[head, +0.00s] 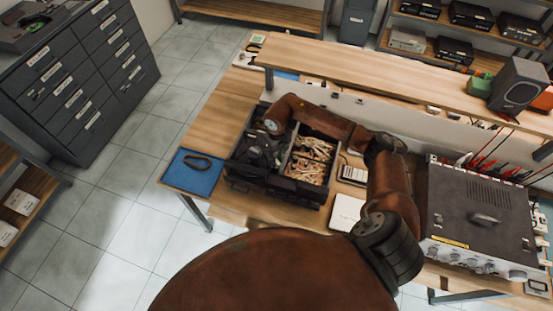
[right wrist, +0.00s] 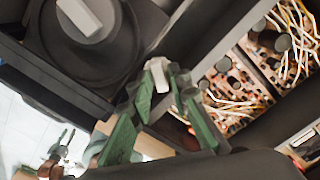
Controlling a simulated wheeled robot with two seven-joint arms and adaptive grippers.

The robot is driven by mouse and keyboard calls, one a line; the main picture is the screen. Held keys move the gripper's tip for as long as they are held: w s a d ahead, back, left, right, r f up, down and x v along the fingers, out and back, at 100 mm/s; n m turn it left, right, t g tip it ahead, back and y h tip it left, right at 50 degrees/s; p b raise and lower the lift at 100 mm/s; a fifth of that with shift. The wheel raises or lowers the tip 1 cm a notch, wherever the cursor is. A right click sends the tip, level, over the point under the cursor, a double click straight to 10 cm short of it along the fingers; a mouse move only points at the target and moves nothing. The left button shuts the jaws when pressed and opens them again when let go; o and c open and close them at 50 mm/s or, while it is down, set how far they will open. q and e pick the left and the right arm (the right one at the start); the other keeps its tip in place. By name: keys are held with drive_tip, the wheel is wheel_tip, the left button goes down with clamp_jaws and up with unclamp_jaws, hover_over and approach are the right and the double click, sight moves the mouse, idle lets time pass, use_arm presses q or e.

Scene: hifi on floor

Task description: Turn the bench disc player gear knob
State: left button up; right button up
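The disc player (head: 245,171), a dark boxy unit, stands at the left part of the workbench. In the right wrist view its black round disc part (right wrist: 72,52) with a pale grey block fills the upper left. A small pale knob (right wrist: 159,73) stands beside the disc. My right gripper (head: 264,146) reaches down over the player from the upper right. In the right wrist view its green-padded fingertips (right wrist: 160,80) converge on either side of the knob and appear to touch it. The knob is hidden in the head view. My left gripper is not in view.
An open bin of tangled wires and parts (head: 310,160) stands right beside the player. A blue mat (head: 192,178) with a black loop lies to its left. A grey instrument (head: 475,215) stands at the right. A wooden shelf (head: 400,75) runs above the bench's back.

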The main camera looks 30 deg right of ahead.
drive_tip(key=shift+f, duration=0.15)
drive_tip(key=shift+c, duration=1.2)
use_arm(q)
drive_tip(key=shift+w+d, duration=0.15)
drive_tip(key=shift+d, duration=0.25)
use_arm(e)
clamp_jaws()
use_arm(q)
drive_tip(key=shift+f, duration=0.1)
use_arm(e)
drive_tip(key=shift+n+b, duration=0.6)
drive_tip(key=shift+b, duration=0.05)
drive_tip(key=shift+f+n+b, duration=0.1)
drive_tip(key=shift+n+b, duration=0.9)
drive_tip(key=shift+n, duration=0.1)
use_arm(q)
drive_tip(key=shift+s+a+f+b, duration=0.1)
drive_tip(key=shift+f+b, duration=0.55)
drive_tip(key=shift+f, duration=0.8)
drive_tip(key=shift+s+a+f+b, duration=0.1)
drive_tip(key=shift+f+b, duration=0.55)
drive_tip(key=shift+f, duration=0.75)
use_arm(e)
drive_tip(key=shift+n, duration=1.8)
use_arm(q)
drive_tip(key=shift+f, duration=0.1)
